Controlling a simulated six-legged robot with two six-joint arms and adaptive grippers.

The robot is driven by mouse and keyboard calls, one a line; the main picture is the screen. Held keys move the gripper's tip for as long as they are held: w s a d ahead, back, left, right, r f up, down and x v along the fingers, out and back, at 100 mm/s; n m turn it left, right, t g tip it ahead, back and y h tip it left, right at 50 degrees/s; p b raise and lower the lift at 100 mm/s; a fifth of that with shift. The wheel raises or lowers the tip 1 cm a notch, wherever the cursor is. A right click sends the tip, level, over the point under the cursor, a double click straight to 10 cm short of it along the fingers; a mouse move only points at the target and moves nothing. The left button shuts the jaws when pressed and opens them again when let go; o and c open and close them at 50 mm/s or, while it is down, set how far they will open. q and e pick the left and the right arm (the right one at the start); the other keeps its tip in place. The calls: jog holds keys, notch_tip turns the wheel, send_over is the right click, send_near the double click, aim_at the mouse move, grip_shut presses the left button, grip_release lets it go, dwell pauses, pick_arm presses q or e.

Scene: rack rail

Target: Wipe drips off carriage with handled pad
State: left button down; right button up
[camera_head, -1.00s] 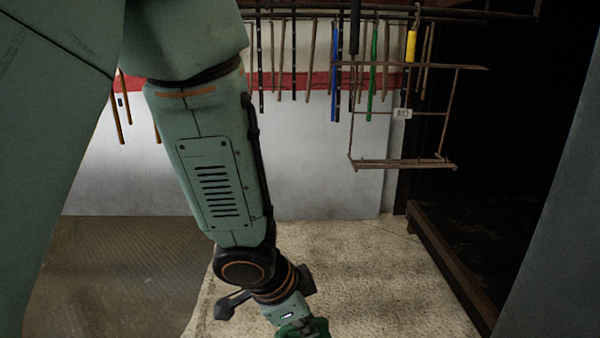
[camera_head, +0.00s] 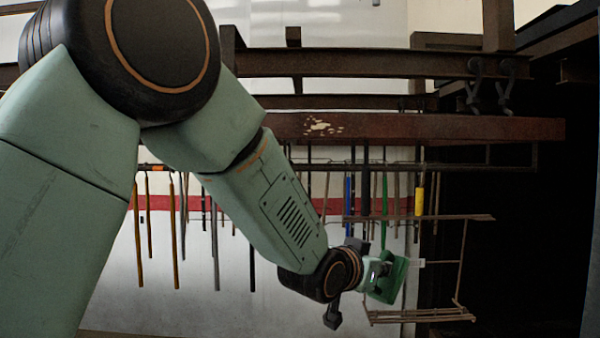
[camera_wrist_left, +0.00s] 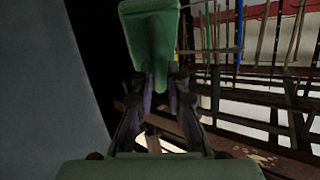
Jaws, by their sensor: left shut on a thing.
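My left gripper (camera_head: 374,274) is shut on a green handled pad (camera_head: 394,281), at the lower right of centre in the head view. The pad also shows at the top of the left wrist view (camera_wrist_left: 152,38), beyond the closed fingers (camera_wrist_left: 160,88). I cannot tell for sure that this beam is the carriage. In the head view the pad appears below the beam. My right gripper is not in view.
Several thin rods hang from a rail behind my arm, among them a blue rod (camera_head: 348,205) and a yellow-ended one (camera_head: 419,201). A thin rusty wire frame (camera_head: 461,262) hangs right of the pad. Dark hooks (camera_head: 474,86) sit above the beam's right part.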

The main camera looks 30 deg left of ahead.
pick_arm(q)
jog(key=a+r+n+t+y+p, duration=0.1)
jog(key=a+r+n+y+p, duration=0.25)
jog(key=a+r+y, duration=0.4)
jog(key=s+a+r+n+y+p, duration=0.1)
jog(key=a+r+n+y+p, duration=0.25)
jog(key=r, duration=0.75)
jog(key=a+r+n+t+y+p, duration=0.15)
jog(key=a+r+n+y, duration=0.35)
jog(key=r, duration=0.5)
jog(key=shift+m+g+y, duration=0.4)
jog(key=shift+g, duration=0.05)
jog(key=w+a+p, duration=0.1)
jog(key=w, duration=0.1)
jog(key=w+a+p, duration=0.1)
jog(key=w+a, duration=0.1)
jog(key=shift+w+a+f, duration=0.1)
jog(key=shift+w+a, duration=0.2)
jog(key=shift+w, duration=0.05)
jog(key=shift+a, duration=0.15)
jog(key=shift+w, duration=0.15)
jog(key=shift+w+a+p, duration=0.45)
jog(key=shift+w, duration=0.2)
jog(key=shift+d, duration=0.1)
